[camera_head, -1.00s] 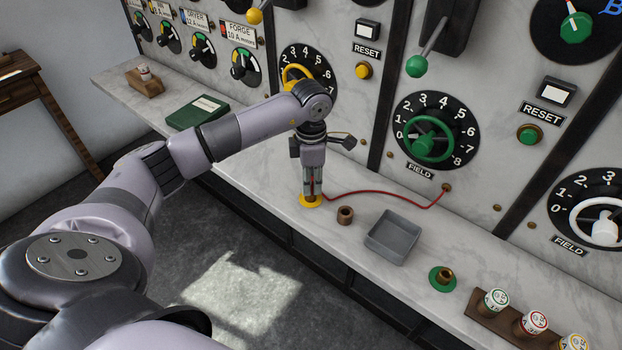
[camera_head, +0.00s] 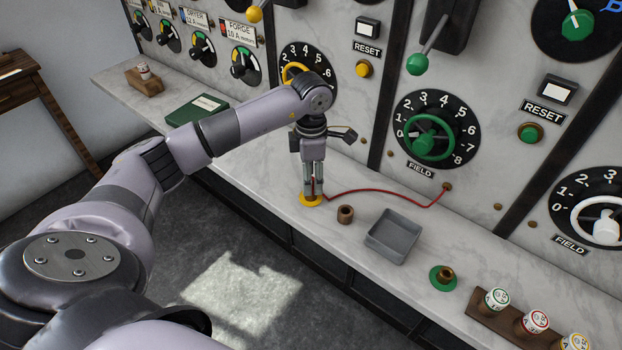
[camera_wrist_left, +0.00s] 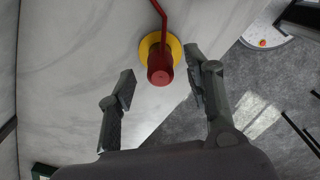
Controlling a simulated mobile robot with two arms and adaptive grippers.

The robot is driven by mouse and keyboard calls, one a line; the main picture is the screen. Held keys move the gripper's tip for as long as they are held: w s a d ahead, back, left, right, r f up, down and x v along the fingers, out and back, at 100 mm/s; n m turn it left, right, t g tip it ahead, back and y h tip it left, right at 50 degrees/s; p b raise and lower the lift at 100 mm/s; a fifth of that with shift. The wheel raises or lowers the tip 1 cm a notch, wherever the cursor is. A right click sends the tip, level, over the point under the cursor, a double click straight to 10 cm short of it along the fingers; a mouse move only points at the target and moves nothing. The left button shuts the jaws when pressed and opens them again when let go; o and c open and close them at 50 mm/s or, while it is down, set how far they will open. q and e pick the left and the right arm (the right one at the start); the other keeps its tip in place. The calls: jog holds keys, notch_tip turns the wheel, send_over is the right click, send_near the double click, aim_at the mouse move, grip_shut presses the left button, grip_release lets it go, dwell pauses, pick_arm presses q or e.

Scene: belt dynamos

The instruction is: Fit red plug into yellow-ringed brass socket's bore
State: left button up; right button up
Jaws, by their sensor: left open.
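My left gripper (camera_head: 312,193) points down over the yellow ring (camera_head: 310,203) on the marble shelf; its fingers are open. In the left wrist view, the red plug (camera_wrist_left: 160,70) stands over the yellow ring (camera_wrist_left: 148,45), between the spread left fingers (camera_wrist_left: 160,82) with a gap on each side. The plug hides the brass socket and its bore, so I cannot tell how deep it sits. A red lead (camera_head: 385,191) runs from the plug to the panel. My right gripper is not in view.
On the shelf (camera_head: 262,180), a loose brass socket (camera_head: 345,214), a grey tray (camera_head: 393,237) and a green-ringed brass socket (camera_head: 445,275) stand to the right. A rack of labelled fuses (camera_head: 535,322) lies beyond. The panel with its field dials (camera_head: 437,130) rises behind.

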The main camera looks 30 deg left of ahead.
pick_arm(q)
notch_tip(320, 180, up, 10)
jog(key=shift+r, duration=0.25)
dwell(0.7)
